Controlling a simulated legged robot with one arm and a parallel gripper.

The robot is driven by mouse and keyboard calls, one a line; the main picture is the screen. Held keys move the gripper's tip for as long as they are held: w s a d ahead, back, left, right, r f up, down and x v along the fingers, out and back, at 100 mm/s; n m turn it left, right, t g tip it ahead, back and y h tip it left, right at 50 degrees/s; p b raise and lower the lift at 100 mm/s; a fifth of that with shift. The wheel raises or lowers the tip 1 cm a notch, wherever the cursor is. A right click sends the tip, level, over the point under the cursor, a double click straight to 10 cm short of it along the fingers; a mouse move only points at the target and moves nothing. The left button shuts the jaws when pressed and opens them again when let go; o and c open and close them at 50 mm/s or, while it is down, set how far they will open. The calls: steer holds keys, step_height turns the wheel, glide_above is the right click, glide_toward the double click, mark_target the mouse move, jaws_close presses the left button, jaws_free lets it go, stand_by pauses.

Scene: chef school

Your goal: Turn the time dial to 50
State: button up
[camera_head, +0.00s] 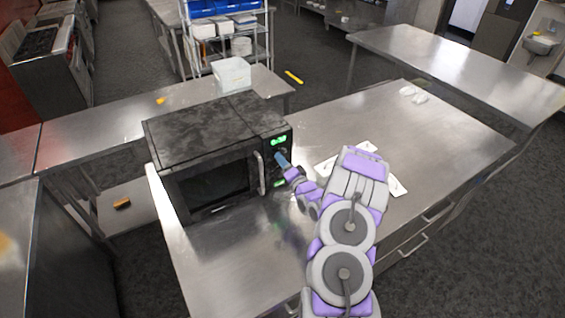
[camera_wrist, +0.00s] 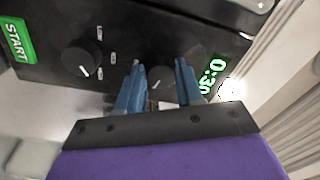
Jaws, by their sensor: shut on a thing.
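A black microwave (camera_head: 205,128) stands on the steel table, its control panel facing my arm. In the wrist view, the panel shows a lit display (camera_wrist: 212,76) that seems to read 0:30. The time dial (camera_wrist: 160,73) is the round black knob nearest the display, partly hidden by my fingers. My gripper (camera_wrist: 160,85) has its two blue fingers on either side of this dial, shut on it. In the head view, my gripper (camera_head: 282,160) is against the panel, right of the door handle (camera_head: 260,172).
A second black knob (camera_wrist: 82,58) and a green START button (camera_wrist: 17,40) are farther along the panel. White trays (camera_head: 396,186) lie on the table (camera_head: 440,140) beside my arm. A white box (camera_head: 231,73) stands behind the microwave. The table's right part is mostly clear.

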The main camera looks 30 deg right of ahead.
steer(key=m, duration=0.4)
steer(key=m+b, duration=0.1)
steer(key=m, duration=0.3)
steer(key=shift+g+h, duration=0.3)
steer(key=shift+m, duration=0.4)
steer(key=o, duration=0.7)
steer(key=shift+c, duration=0.2)
steer(key=o, duration=0.4)
steer(key=shift+d, duration=0.3)
steer(key=shift+a, duration=0.15)
steer(key=s, duration=0.5)
steer(key=s+a, duration=0.1)
steer(key=s, duration=1.1)
steer(key=shift+s+a+f, duration=0.1)
steer(key=shift+a+f, duration=0.25)
steer(key=shift+a, duration=0.05)
